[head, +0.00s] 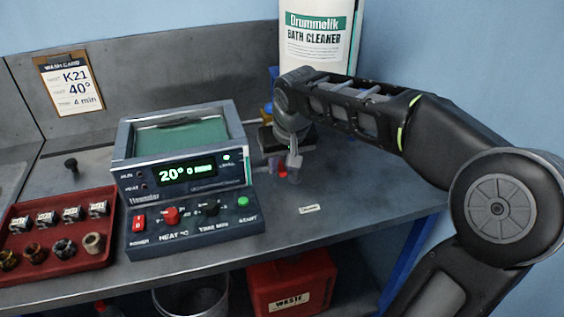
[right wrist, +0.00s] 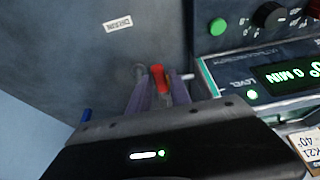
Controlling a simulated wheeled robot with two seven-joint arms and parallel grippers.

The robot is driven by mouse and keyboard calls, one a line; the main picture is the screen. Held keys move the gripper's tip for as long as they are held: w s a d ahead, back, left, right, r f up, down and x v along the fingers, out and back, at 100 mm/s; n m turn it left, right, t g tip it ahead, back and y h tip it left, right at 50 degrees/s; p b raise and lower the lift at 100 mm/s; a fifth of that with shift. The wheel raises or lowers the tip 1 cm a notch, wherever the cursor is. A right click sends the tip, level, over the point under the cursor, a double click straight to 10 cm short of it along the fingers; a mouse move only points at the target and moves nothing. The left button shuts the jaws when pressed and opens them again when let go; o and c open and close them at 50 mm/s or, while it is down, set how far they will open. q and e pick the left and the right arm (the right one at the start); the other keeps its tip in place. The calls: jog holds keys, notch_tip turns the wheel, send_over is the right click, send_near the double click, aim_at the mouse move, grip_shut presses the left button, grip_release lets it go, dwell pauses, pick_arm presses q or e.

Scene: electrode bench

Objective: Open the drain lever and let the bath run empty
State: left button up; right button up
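The bath (head: 180,140) is a grey box with a green top area and a display reading 20° and 0 min. The red drain lever (head: 283,171) shows at its right side, partly hidden by my right gripper (head: 291,166). In the right wrist view the red lever (right wrist: 158,78) stands between the two fingers of that gripper (right wrist: 158,90). The fingers are apart, one on each side of it; I cannot tell whether they press on it. The liquid level inside the bath is not clear. My left gripper is out of view.
A red tray (head: 62,268) with several small parts lies at the left. A control panel (head: 190,230) fronts the bath. A bath cleaner container (head: 318,40) stands behind my right arm. A red waste bin (head: 292,285) and a bucket (head: 190,300) are below the bench.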

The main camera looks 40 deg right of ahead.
grip_shut()
dwell(1.0)
